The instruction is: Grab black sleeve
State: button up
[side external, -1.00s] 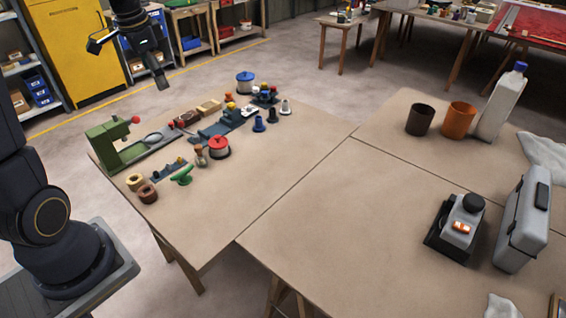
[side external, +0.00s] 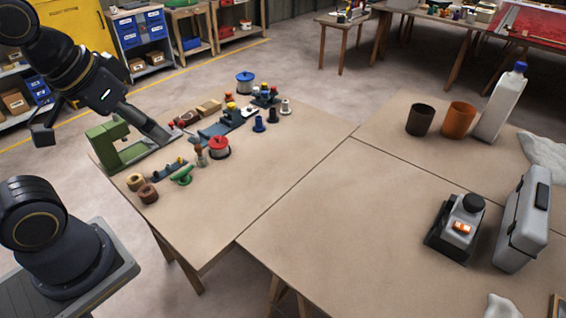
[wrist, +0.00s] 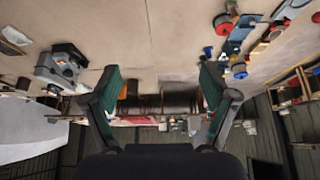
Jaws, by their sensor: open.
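A small flanged sleeve (side external: 258,124), dark blue or black, stands upright among the small parts on the left table in the side view. A blue sleeve (side external: 272,116) and a pale grey one (side external: 285,107) stand just behind it to the right. I cannot tell for sure which counts as black. My gripper (side external: 165,135) shows over the table's left part, left of the sleeves and apart from them. In the wrist view my gripper (wrist: 160,85) is open and empty, with green pads wide apart. I cannot pick out the sleeve in the wrist view.
A green machine frame (side external: 108,145), a red-topped spool (side external: 219,146), a blue-topped spool (side external: 245,82) and several small parts crowd the left table. Its front right is bare. A brown cup (side external: 419,120), orange cup (side external: 458,119) and white bottle (side external: 500,105) stand on the right.

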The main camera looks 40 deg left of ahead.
jog(key=c, duration=0.6)
jog(key=shift+c, duration=0.2)
